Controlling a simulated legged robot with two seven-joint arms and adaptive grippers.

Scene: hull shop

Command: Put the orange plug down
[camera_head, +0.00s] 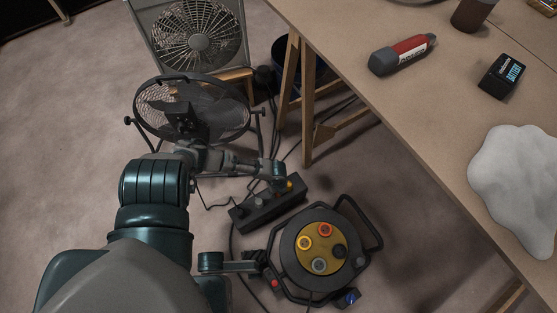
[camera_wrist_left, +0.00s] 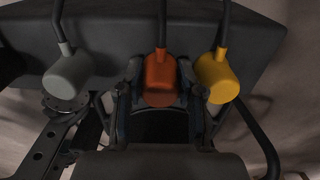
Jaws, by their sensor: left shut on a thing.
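The orange plug (camera_wrist_left: 160,80) sits between the two fingers of my left gripper (camera_wrist_left: 160,92), which is shut on it. Its dark cord runs up in the wrist view. A grey plug (camera_wrist_left: 70,78) is to its left and a yellow plug (camera_wrist_left: 217,78) to its right. A dark power strip (camera_wrist_left: 120,35) lies behind them; I cannot tell whether the orange plug is seated in it. In the head view my left gripper (camera_head: 278,180) is over the power strip (camera_head: 262,214) and hides the orange plug.
A cable reel (camera_head: 290,254) with coloured sockets stands on the floor close to the strip. Fans (camera_head: 197,42) are behind, with cords around.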

